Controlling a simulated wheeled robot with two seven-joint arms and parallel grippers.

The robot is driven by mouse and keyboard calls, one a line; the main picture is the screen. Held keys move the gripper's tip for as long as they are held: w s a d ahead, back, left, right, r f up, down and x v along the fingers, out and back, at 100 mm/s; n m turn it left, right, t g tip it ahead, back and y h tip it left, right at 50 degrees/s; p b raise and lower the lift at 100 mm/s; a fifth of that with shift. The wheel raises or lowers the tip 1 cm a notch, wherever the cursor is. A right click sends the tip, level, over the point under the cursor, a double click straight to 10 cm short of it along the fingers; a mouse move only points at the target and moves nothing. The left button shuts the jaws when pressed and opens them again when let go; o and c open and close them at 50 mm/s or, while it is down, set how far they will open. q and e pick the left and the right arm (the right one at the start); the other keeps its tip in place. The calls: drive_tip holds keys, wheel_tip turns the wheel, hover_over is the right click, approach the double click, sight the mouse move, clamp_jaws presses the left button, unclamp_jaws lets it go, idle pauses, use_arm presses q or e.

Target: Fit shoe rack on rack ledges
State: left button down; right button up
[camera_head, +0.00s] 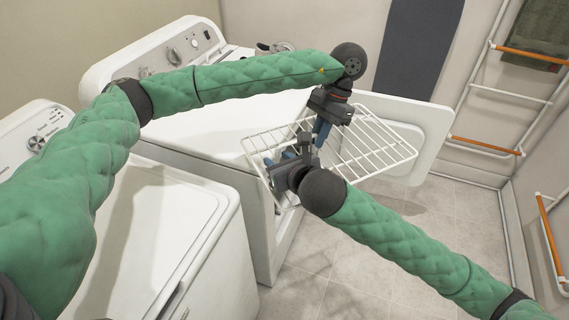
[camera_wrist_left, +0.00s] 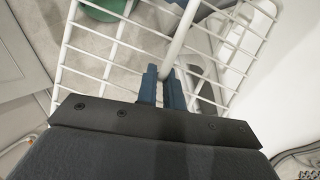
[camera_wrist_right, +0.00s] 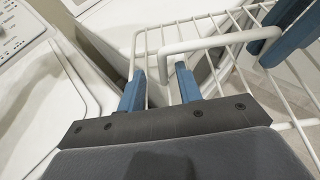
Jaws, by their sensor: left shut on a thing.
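The white wire shoe rack (camera_head: 384,166) is held up tilted in front of the dryer (camera_head: 215,125), over its open door (camera_head: 425,130). My left gripper (camera_head: 321,130) is shut on a thick white bar of the rack, which also shows in the left wrist view (camera_wrist_left: 180,36). My right gripper (camera_head: 274,172) is at the rack's left end. In the right wrist view its fingers (camera_wrist_right: 160,92) stand apart, with the end of the rack's bent bar (camera_wrist_right: 205,45) between or just beyond their tips. The rack ledges and the dryer's inside are hidden.
A second white machine (camera_head: 170,235) stands at the front left. A ladder-like rail (camera_head: 487,145) with a dark towel (camera_head: 540,35) is at the right wall. A dark board (camera_head: 420,45) leans behind the door.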

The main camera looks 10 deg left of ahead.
sight(330, 141)
drive_tip(key=shift+a, duration=0.1)
drive_tip(key=shift+c, duration=0.2)
clamp_jaws()
use_arm(q)
drive_tip(key=c, duration=1.5)
unclamp_jaws()
drive_tip(key=shift+o, duration=0.2)
drive_tip(key=v, duration=1.2)
